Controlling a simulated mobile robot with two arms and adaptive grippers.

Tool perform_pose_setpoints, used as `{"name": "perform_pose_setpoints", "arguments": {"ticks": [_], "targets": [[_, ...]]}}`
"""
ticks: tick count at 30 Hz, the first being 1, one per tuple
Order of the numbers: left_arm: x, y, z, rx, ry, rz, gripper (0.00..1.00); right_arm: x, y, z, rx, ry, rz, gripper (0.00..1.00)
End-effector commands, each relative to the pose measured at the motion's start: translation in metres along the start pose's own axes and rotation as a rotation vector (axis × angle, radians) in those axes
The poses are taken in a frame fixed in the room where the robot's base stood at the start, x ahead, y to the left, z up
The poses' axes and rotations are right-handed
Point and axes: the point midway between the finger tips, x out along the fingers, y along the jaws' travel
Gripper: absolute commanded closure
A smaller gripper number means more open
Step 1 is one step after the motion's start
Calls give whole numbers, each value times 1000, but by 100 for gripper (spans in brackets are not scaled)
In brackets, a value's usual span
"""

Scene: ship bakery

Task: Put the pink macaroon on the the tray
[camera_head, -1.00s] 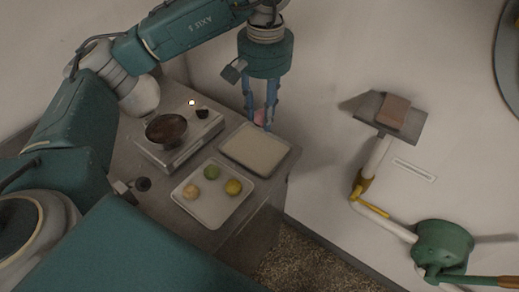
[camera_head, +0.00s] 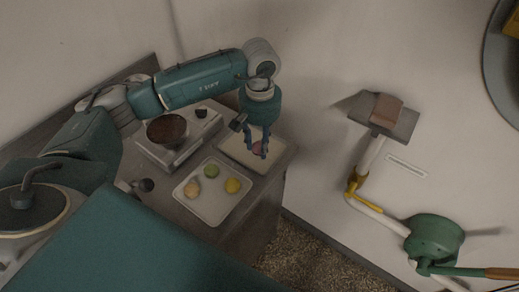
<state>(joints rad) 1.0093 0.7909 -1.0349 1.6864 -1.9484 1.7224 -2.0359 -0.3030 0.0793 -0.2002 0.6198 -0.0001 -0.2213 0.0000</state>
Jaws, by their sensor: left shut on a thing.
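My left gripper (camera_head: 257,148) points down and is shut on the pink macaroon (camera_head: 258,150), which shows between its fingertips. The gripper is in front of the empty pale tray (camera_head: 232,149) at the back right of the counter. I cannot tell whether the macaroon touches that tray. A second pale tray (camera_head: 212,213) nearer me holds a green macaroon (camera_head: 211,171), a yellow macaroon (camera_head: 233,186) and a beige macaroon (camera_head: 192,189). My right gripper is not in view.
A scale-like appliance with a dark brown bowl (camera_head: 167,130) stands left of the trays. A small dark knob-like object (camera_head: 144,185) is at the counter's left. The counter ends at the right, beside the wall with a green valve (camera_head: 434,238) and pipe.

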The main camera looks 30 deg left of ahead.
Motion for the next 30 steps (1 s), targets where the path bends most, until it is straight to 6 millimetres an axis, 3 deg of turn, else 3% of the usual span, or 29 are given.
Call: {"name": "perform_pose_setpoints", "arguments": {"ticks": [9, 23, 24, 26, 30], "targets": [[40, 0, 2, 1, -4, -1, 79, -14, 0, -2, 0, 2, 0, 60], [49, 0, 1, 1, -1, -1, 79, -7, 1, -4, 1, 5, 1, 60], [48, 0, 1, 1, -1, -1, 61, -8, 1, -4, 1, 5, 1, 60], [47, 0, 1, 1, -1, -1, 49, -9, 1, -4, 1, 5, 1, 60], [47, 0, 1, 1, -1, -1, 48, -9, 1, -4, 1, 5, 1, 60]]}}
